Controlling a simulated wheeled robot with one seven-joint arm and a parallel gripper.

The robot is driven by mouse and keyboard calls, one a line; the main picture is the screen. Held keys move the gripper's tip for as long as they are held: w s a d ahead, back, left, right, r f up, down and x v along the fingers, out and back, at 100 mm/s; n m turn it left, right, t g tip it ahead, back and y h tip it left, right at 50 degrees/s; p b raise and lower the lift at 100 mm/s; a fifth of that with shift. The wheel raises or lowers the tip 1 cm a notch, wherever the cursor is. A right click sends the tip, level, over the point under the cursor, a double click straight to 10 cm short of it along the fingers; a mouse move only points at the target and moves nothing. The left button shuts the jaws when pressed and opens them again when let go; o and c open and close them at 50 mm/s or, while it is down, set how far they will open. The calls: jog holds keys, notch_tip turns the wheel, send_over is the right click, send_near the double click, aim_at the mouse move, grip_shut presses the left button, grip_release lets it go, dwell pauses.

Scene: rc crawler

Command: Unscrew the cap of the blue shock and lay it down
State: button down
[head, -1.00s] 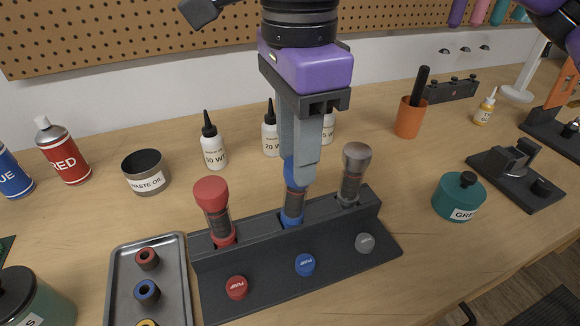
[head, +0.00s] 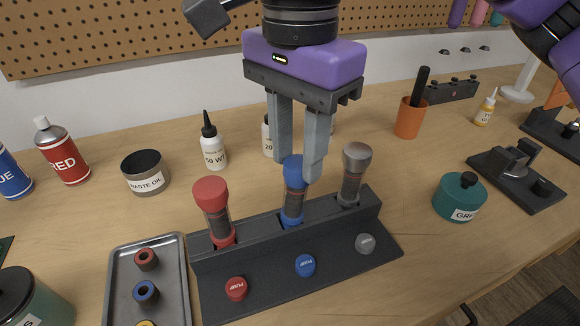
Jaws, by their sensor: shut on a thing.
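The blue shock (head: 293,203) stands upright in the middle slot of the dark stand (head: 230,262). Its blue cap (head: 292,170) is on top of it. My gripper (head: 298,170) points down over the shock and is shut on the blue cap, one finger at the back left and one at the front right. The front finger hides part of the cap. Whether the cap has risen from its thread cannot be told.
A red-capped shock (head: 214,210) and a grey-capped shock (head: 354,175) stand on either side. A metal tray (head: 178,275) with several small rings lies at the left. Bottles (head: 213,148) stand behind. Bare wood shows right of the stand.

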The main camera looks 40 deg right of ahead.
aim_at(297, 165)
jog(key=n, duration=0.3)
jog(key=shift+s+n, duration=0.1)
jog(key=shift+n, duration=0.3)
jog(key=c, duration=0.9)
grip_release()
jog(key=shift+r+p, duration=1.5)
jog(key=shift+r, duration=1)
